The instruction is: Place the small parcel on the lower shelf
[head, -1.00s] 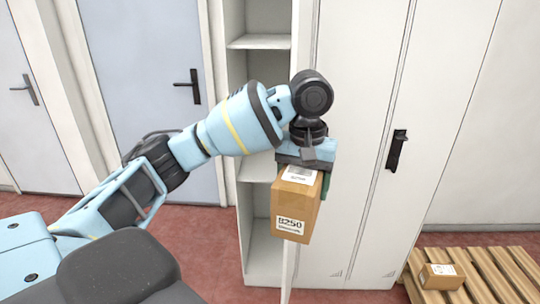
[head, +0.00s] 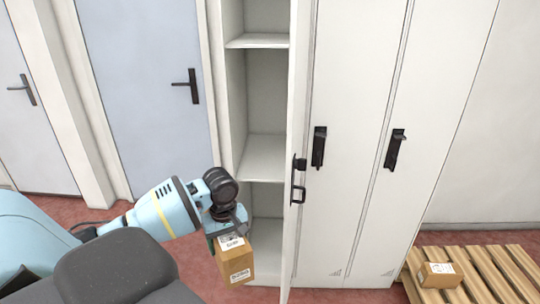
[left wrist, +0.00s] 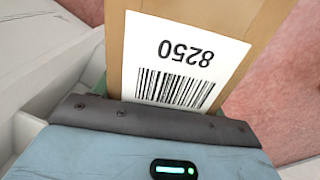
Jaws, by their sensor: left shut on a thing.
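A small brown parcel (head: 236,262) with white labels hangs below my left gripper (head: 229,234) in the head view. The gripper is shut on its top. In the left wrist view the parcel (left wrist: 265,12) shows a label reading 8250 with a barcode, held against the gripper's edge (left wrist: 155,112). The open locker (head: 232,110) has an upper shelf (head: 258,41) and a lower shelf (head: 262,160), both bare. The parcel is low, in front of the locker's bottom compartment and below the lower shelf. My right gripper is not in view.
The locker's open door (head: 297,120) stands edge-on at the right of the opening, with a dark handle. Two closed locker doors lie right of it. A wooden pallet (head: 500,270) holds another small parcel (head: 440,275) at the lower right.

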